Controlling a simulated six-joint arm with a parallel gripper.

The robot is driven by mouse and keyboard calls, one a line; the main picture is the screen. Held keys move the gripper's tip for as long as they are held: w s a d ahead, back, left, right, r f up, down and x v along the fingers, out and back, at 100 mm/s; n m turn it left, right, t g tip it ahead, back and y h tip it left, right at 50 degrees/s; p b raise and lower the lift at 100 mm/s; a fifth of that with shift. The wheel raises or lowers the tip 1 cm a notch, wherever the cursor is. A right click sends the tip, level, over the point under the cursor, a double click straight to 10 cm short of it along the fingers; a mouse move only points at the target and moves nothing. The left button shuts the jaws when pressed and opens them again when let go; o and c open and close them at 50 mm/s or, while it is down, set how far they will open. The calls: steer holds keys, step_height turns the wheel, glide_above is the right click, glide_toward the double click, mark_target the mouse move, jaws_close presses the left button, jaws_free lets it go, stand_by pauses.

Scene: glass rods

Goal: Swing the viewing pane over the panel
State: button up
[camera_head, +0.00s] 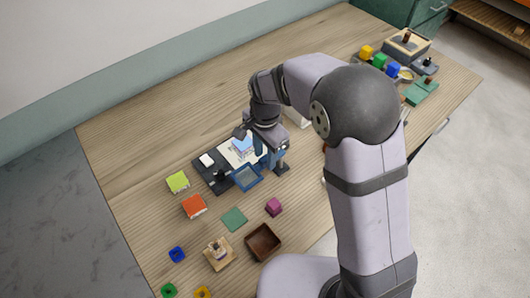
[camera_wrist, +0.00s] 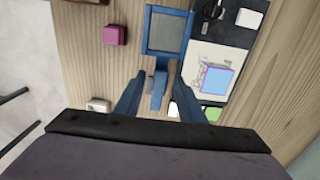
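The viewing pane (camera_head: 246,178) is a blue frame with grey glass, at the front edge of the dark panel (camera_head: 211,175). In the wrist view the pane (camera_wrist: 166,32) lies beside the dark panel (camera_wrist: 240,36), not over it. The panel carries a white sheet (camera_wrist: 196,56) with a light-blue block-like shape. My gripper (camera_wrist: 160,77) is open, its fingers on either side of the pane's blue arm (camera_wrist: 158,88), with gaps visible. In the head view my gripper (camera_head: 264,150) is low over the panel's right end, and its fingertips are partly hidden.
A magenta cube (camera_head: 273,207), green square (camera_head: 234,219) and brown open box (camera_head: 263,243) lie in front. Lime (camera_head: 178,181) and orange (camera_head: 194,207) blocks stand left. Several coloured blocks and fixtures sit at the far right. The table's back left is clear.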

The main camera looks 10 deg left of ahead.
steer(key=shift+f, duration=0.1)
jaws_close()
